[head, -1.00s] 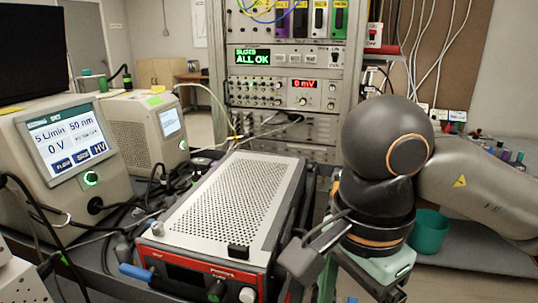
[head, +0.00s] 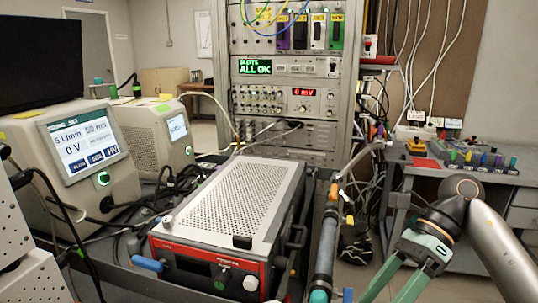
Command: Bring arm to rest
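My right arm comes in from the lower right. Its gripper (head: 392,284) points down and left, with two green fingers spread apart and a gap between them. The fingertips run off the bottom edge, and I see nothing held between the visible parts. The gripper is right of the red-fronted instrument (head: 225,218) and appears apart from it. My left gripper is not in view.
Two monitor boxes with screens (head: 88,145) stand at the left among loose cables. An equipment rack (head: 285,125) stands at the back. A pipe-like tube (head: 326,245) rises between the instrument and my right gripper. A side table (head: 460,168) holds small coloured items.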

